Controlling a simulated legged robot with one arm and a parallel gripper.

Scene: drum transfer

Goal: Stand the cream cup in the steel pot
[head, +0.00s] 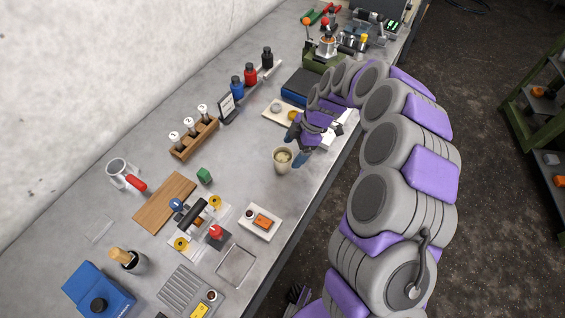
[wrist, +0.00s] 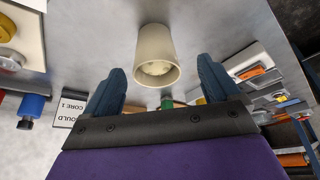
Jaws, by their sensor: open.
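The cream cup (head: 282,163) stands upright on the bench near its right edge. In the wrist view the cup (wrist: 155,45) shows ahead of my gripper, its mouth toward the camera, with something pale inside. My gripper (head: 299,145) is open and empty, just beside and above the cup at upper right. In the wrist view the two blue fingers of my gripper (wrist: 161,68) are spread to either side of the cup's line, and I see no contact.
A small white tray (head: 260,222) sits below the cup. Bottles (head: 250,74) line the back. Bare bench lies left of the cup.

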